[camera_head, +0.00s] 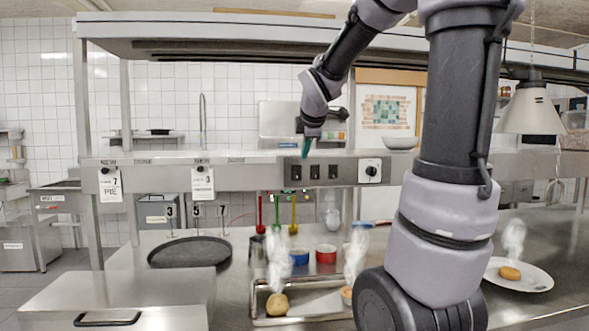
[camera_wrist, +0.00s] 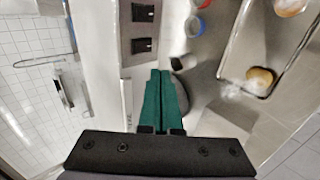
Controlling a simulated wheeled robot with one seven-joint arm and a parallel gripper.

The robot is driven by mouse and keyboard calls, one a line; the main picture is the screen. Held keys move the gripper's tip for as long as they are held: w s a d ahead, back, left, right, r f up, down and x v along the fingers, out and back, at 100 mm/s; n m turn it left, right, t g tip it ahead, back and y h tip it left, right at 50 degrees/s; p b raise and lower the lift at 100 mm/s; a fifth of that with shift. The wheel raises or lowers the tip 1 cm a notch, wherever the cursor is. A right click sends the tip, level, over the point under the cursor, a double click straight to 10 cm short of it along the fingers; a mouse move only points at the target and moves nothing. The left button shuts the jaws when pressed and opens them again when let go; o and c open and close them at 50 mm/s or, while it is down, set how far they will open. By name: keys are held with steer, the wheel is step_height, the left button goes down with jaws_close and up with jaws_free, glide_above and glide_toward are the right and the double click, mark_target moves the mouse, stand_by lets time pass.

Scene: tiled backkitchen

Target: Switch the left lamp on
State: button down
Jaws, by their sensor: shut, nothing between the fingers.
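A dark grey panel (camera_head: 345,172) on the steel shelf front bears several controls. Three black switches sit in a row: a left switch (camera_head: 297,172), a middle switch (camera_head: 315,172) and a right switch (camera_head: 333,171). Two black switches also show in the wrist view, an upper one (camera_wrist: 142,13) and a lower one (camera_wrist: 142,45). My gripper (camera_head: 306,150), with green fingers, is shut and empty, pointing down just above the panel near the left and middle switches. Its fingers (camera_wrist: 160,74) show in the wrist view, apart from both visible switches. A cream lamp (camera_head: 530,110) hangs at the right; I cannot make out a left lamp.
A white dial (camera_head: 371,171) is right of the switches. A bowl (camera_head: 400,143) stands on the shelf. Below are a black pan (camera_head: 189,252), a blue pot (camera_head: 299,257), a red pot (camera_head: 326,254) and a tray (camera_head: 318,312) with food. Paper tickets (camera_head: 202,184) hang left.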

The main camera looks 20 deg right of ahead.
steer(key=shift+f, duration=0.15)
glide_toward(297, 173)
steer(key=shift+s+f+x, duration=0.15)
steer(key=shift+x, duration=1)
steer(key=shift+s+f+x, duration=0.1)
steer(key=shift+f+x, duration=0.05)
steer(key=shift+x, duration=1)
steer(key=shift+s+f+x, duration=0.15)
steer(key=shift+x, duration=1.05)
steer(key=shift+f, duration=0.1)
steer(key=shift+w, duration=0.1)
steer(key=shift+r, duration=0.9)
